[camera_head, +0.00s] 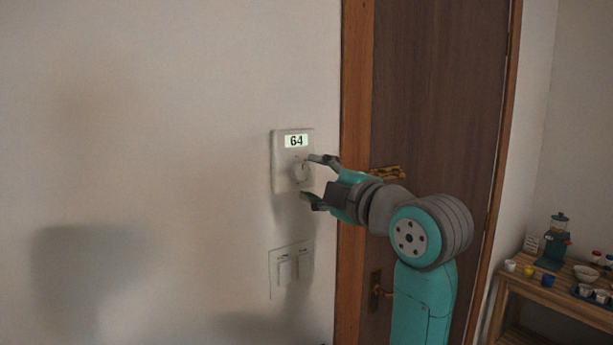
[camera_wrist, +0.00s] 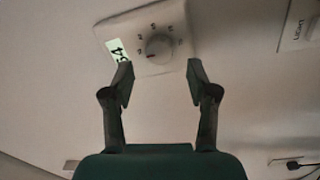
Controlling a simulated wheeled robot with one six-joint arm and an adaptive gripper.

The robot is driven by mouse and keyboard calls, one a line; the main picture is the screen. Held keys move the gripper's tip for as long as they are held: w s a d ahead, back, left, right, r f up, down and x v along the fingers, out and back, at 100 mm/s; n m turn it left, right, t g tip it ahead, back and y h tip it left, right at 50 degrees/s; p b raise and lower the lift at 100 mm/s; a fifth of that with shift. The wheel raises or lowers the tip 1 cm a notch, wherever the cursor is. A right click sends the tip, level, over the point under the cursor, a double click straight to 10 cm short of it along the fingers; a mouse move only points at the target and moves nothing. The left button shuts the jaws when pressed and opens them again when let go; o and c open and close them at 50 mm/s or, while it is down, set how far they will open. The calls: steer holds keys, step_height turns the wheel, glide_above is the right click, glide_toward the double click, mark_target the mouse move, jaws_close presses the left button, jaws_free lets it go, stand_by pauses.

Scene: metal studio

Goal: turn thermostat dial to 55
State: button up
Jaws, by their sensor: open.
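The thermostat (camera_head: 283,174) is a pale square box on the wall, left of the door. Its lit display (camera_head: 296,141) reads 64. The round dial (camera_head: 300,172) sits below the display and has a small reddish mark near its top. In the wrist view the dial (camera_wrist: 159,48) shows between and beyond my fingertips, with printed marks around it. My gripper (camera_head: 312,177) is open and empty, with one finger above and one below the dial's height at the thermostat's right side. I cannot tell whether a finger touches the dial or the box.
A light switch plate (camera_head: 291,269) is on the wall below the thermostat. A brown door (camera_head: 435,100) with a wooden frame (camera_head: 355,80) and brass handle (camera_head: 387,173) stands behind my arm. A wooden table (camera_head: 555,292) with cups and a grinder (camera_head: 556,245) is at the right.

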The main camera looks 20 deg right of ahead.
steer(key=v, duration=0.8)
steer(key=shift+s, duration=0.2)
steer(key=shift+d, duration=0.1)
